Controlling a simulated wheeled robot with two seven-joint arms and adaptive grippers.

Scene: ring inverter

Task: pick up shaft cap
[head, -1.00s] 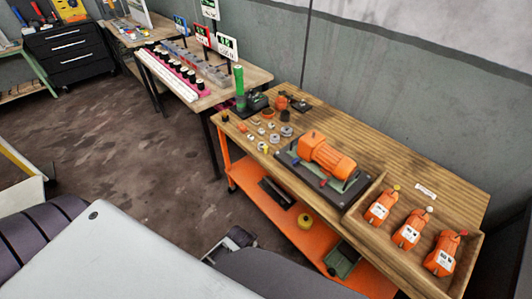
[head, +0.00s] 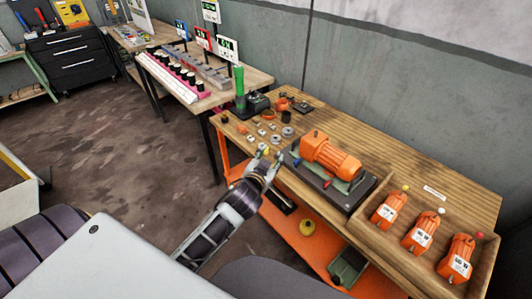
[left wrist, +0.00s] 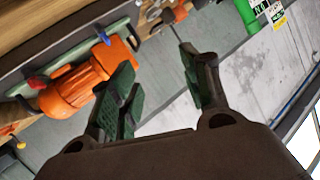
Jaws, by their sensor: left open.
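Several small round parts, metal and orange, lie loose on the wooden bench top (head: 420,180) left of the orange motor (head: 330,158); one is a small metal part (head: 270,115). I cannot tell which of them is the shaft cap. My left gripper (head: 266,156) is open and empty at the bench's front edge, just left of the motor's base and in front of the small parts. In the left wrist view its two green-padded fingers (left wrist: 162,92) stand apart with nothing between them. The motor (left wrist: 85,80) shows left of the fingers there. My right gripper is out of view.
A wooden tray (head: 385,245) at the bench's right end holds three small orange motors. A green cylinder (head: 239,84) stands at the bench's far left end.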

